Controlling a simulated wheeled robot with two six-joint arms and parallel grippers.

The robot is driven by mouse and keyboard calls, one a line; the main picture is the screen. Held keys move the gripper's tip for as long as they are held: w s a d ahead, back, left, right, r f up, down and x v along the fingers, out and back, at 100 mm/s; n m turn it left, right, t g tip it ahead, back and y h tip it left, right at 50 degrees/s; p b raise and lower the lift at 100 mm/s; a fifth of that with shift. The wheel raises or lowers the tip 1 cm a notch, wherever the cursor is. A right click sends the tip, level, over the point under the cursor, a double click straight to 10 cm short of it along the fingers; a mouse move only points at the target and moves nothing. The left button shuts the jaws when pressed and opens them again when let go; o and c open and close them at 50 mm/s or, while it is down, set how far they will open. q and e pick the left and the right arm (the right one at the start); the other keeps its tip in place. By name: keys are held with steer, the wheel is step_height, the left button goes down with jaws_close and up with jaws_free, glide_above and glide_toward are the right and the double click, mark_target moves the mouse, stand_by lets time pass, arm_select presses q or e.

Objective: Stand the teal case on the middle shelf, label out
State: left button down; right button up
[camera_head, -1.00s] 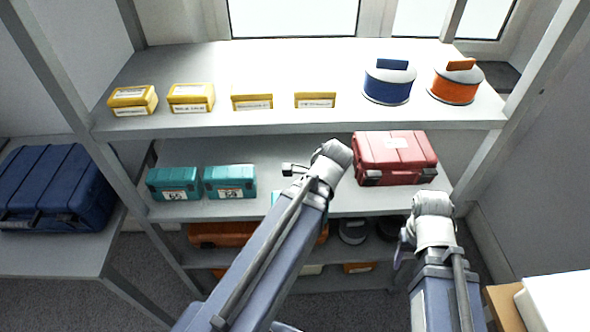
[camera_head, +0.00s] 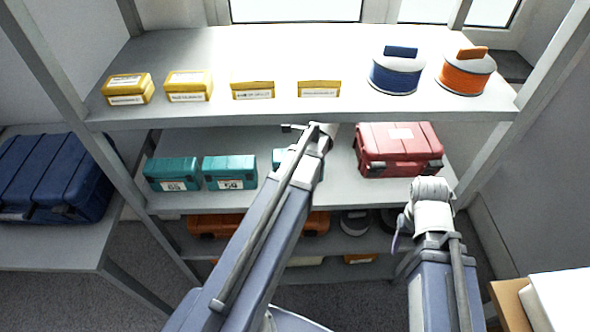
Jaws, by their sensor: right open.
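A teal case (camera_head: 281,158) is at the middle shelf (camera_head: 235,197), to the right of two other teal cases. My left arm covers most of it, so its label and lower edge are hidden. My left arm's wrist is just above and behind it, with a small dark part of the left gripper (camera_head: 292,127) showing. Its fingertips are hidden, and I cannot tell whether they hold the case. My right gripper (camera_head: 397,238) is open, low in front of the shelves at the right, away from the case.
Two labelled teal cases (camera_head: 172,174) (camera_head: 230,172) stand left on the middle shelf, and a red case (camera_head: 399,149) right. The top shelf holds yellow boxes (camera_head: 188,85) and blue (camera_head: 397,72) and orange (camera_head: 466,72) spools. A blue case (camera_head: 55,178) lies at far left.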

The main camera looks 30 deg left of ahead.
arm_select(q)
steer(key=shift+s+d+f, duration=0.1)
steer(key=shift+s+d, duration=0.1)
steer(key=shift+d, duration=0.1)
steer(key=shift+a+f, duration=0.15)
steer(key=shift+a, duration=0.05)
steer(key=shift+f, duration=0.15)
jaws_free()
steer(key=shift+d, duration=0.1)
arm_select(e)
steer(key=shift+s+d+f, duration=0.1)
steer(key=shift+d+f, duration=0.2)
steer(key=shift+f, duration=0.1)
